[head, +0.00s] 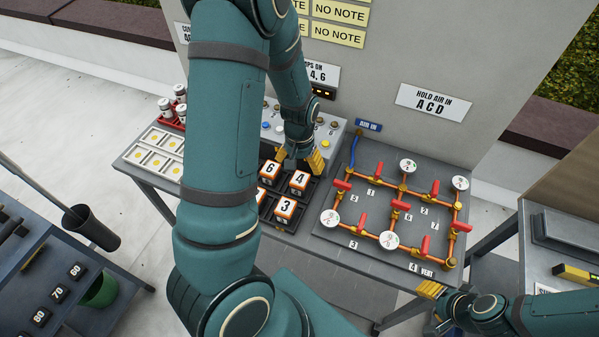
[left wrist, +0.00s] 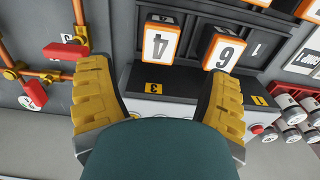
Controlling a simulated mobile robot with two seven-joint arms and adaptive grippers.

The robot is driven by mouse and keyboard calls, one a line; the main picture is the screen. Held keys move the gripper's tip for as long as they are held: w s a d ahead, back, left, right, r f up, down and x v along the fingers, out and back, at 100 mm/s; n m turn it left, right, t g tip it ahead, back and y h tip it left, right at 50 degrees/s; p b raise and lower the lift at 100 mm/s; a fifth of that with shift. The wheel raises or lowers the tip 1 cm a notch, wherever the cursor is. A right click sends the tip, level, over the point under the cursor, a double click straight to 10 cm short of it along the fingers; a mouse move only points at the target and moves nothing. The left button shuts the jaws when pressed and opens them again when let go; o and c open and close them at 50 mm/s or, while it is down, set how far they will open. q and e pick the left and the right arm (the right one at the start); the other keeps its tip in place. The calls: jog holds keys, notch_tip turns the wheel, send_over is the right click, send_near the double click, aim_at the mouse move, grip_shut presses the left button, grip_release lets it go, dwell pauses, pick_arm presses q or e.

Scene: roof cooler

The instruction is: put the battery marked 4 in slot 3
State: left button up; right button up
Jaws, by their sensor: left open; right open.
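The battery marked 4 (head: 299,181) is an orange-edged block with a white top, standing in the black tray (head: 309,203). It also shows in the left wrist view (left wrist: 160,42). My left gripper (head: 299,159) is open and empty, just behind this battery and apart from it. In the left wrist view a yellow label 3 (left wrist: 152,87) lies between my fingers, beside a dark, empty-looking strip of the tray. The slot itself is partly hidden in the head view by my gripper. My right gripper (head: 438,303) is open and empty near the table's front right edge.
Batteries 6 (head: 269,170) and 3 (head: 285,208) stand close around battery 4. Behind is a grey console (head: 331,130) with buttons. To the right lies a pipe board (head: 330,228) with red valves and gauges. My left arm hides part of the table.

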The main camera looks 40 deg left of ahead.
pick_arm(q)
notch_tip(320, 180, up, 2)
jog(key=shift+r, duration=0.25)
dwell(0.5)
